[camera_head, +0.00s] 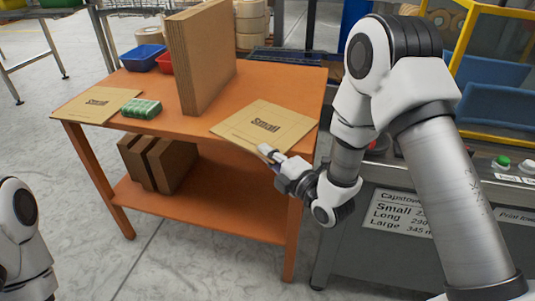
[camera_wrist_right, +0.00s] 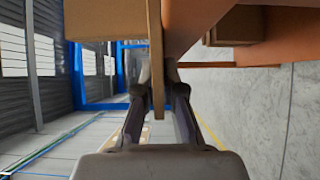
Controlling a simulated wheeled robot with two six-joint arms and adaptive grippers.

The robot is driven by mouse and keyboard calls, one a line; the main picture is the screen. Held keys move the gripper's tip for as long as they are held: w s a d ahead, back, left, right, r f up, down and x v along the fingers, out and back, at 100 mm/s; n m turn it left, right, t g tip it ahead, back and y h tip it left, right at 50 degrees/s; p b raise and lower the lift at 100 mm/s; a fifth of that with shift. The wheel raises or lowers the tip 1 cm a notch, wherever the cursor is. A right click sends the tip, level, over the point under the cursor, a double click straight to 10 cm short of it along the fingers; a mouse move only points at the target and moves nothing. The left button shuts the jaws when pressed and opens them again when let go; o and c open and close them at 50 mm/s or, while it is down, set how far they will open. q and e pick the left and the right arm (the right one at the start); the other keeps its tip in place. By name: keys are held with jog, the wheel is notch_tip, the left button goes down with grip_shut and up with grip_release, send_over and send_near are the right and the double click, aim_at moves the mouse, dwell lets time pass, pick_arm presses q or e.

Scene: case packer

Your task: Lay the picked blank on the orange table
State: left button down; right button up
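A flat tan cardboard blank (camera_head: 262,125) printed "Small" is at the right end of the orange table (camera_head: 165,120), its near corner reaching past the front edge. My right gripper (camera_head: 268,152) is at that near edge. In the right wrist view the blank (camera_wrist_right: 156,85) shows edge-on between the two fingers of the gripper (camera_wrist_right: 157,78), which are close against it on both sides. The blank lies along the table top (camera_wrist_right: 190,25); I cannot tell whether it rests fully on it. My left gripper is out of view.
A tall stack of cardboard (camera_head: 205,55) stands mid-table. Another "Small" blank (camera_head: 90,104) lies at the left end beside green items (camera_head: 141,108). Blue (camera_head: 143,57) and red (camera_head: 165,62) bins stand behind. Boxes (camera_head: 160,162) are on the lower shelf. A machine (camera_head: 400,220) stands right.

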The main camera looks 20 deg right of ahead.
jog(key=o, duration=0.4)
jog(key=shift+c, duration=0.2)
jog(key=shift+r, duration=0.3)
jog(key=p+v, duration=0.4)
jog(key=v, duration=0.8)
jog(key=s+a+f+m+g+h, duration=0.1)
jog(key=s+f+m+g, duration=0.25)
jog(key=f, duration=0.45)
jog(key=s+f+m+g+h, duration=0.1)
jog(key=s+f+m+g, duration=0.1)
jog(key=f+m+g, duration=0.45)
jog(key=s+d+f+m+g+h, duration=0.2)
jog(key=s+f+m+g+h, duration=0.2)
jog(key=s+f+m+g, duration=0.3)
jog(key=s+f+m, duration=0.5)
jog(key=s+f, duration=0.2)
jog(key=s, duration=0.3)
jog(key=shift+s+d+m, duration=0.2)
jog(key=shift+s+m, duration=0.05)
jog(key=shift+m, duration=0.05)
